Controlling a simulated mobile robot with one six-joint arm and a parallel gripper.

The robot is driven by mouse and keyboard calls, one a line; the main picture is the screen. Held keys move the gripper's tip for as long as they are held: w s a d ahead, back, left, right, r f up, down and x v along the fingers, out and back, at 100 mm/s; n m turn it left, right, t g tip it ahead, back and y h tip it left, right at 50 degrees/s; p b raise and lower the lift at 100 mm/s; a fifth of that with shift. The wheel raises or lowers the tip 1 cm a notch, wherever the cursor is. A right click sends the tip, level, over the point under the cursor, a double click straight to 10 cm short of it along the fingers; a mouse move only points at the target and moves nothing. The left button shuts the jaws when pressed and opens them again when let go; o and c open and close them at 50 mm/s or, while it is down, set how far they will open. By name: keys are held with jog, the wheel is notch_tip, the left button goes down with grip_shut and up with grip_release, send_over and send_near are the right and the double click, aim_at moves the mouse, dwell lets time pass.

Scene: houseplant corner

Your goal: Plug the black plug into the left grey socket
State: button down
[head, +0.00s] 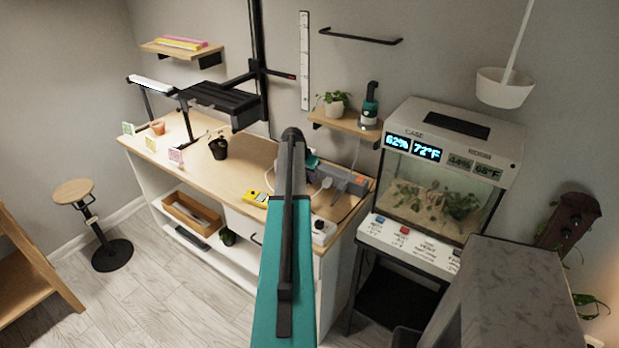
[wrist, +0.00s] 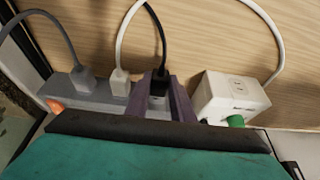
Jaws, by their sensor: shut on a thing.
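The black plug (wrist: 158,87), with its black cord rising behind it, is between the two dark purple fingers of my gripper (wrist: 161,80) in the wrist view. My gripper is shut on it. The plug is over or at the grey power strip (wrist: 98,103); I cannot tell whether its prongs are in a socket. The sockets under the plug and fingers are hidden. The strip also shows in the head view (head: 343,178), on the right of the bench, where my arm hides the gripper and plug.
A grey plug (wrist: 85,80) and a white plug (wrist: 120,83) stand in the strip, left of the black plug. An orange switch (wrist: 55,105) is at its left end. A white socket box (wrist: 212,95) with a green part stands close right. A yellow meter (head: 256,198) lies on the bench (head: 180,150).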

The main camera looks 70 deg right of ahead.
jog(key=shift+s+d, duration=0.15)
jog(key=shift+d, duration=0.55)
dwell(0.7)
jog(key=c, duration=1.5)
grip_release()
jog(key=shift+o, duration=0.2)
jog(key=shift+a, duration=0.1)
jog(key=b+v, duration=0.4)
jog(key=v, duration=0.9)
jog(key=shift+r, duration=0.4)
jog(key=shift+a, duration=0.1)
